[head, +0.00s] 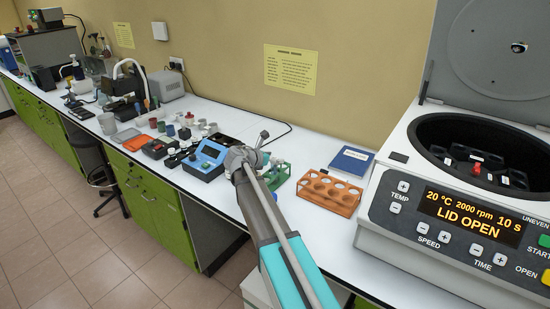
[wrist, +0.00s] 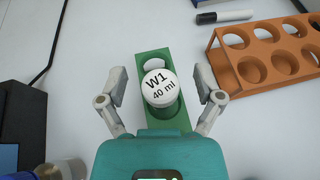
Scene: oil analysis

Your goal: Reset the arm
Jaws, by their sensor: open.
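My gripper (wrist: 160,88) is open in the wrist view, with one finger on each side of a white-capped bottle (wrist: 159,84) marked "W1 40 ml". A gap shows between each finger and the cap, and nothing is held.
An orange rack (head: 328,194) with empty holes stands right of the green one, before a blue booklet (head: 351,161). A centrifuge (head: 400,190) reads "LID OPEN" at right. A blue device (head: 207,158) stands left of my arm. Several items crowd the bench (head: 235,113) further left.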

